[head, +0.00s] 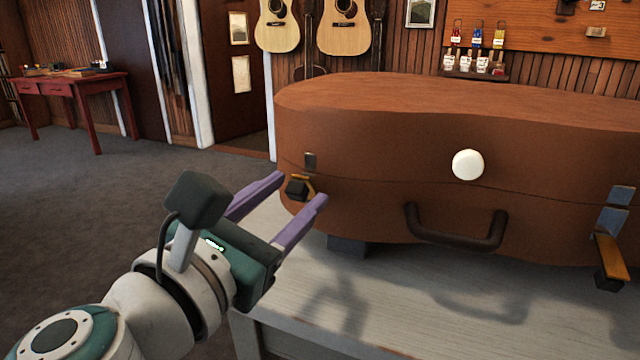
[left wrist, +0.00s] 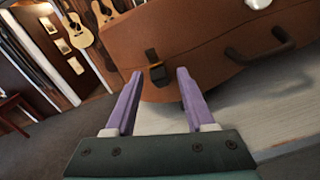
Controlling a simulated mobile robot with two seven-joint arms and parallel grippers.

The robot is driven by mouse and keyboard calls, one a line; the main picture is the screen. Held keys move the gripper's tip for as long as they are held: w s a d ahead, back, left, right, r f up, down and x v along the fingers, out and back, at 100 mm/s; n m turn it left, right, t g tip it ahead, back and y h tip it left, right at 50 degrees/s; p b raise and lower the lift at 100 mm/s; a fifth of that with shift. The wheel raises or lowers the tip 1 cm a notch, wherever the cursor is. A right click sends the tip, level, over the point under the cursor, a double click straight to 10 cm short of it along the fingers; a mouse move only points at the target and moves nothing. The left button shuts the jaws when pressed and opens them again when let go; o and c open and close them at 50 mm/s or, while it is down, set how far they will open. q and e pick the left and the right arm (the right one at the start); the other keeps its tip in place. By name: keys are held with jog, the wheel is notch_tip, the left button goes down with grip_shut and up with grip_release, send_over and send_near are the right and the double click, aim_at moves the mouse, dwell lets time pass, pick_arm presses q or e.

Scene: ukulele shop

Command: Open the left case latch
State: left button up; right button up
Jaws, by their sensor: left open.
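The brown instrument case (head: 400,110) lies with its lid down on a pale table (head: 400,300). In the left wrist view the latch (left wrist: 158,75) shows between and beyond the fingertips. I cannot tell any contact. My right gripper is not in view.
Another latch (head: 610,262) hangs at the right. A red desk (head: 75,88) stands far left. Guitars (head: 343,25) hang behind. The floor to the left is clear.

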pick_arm(q)
jog(key=shift+x, duration=0.95)
grip_shut()
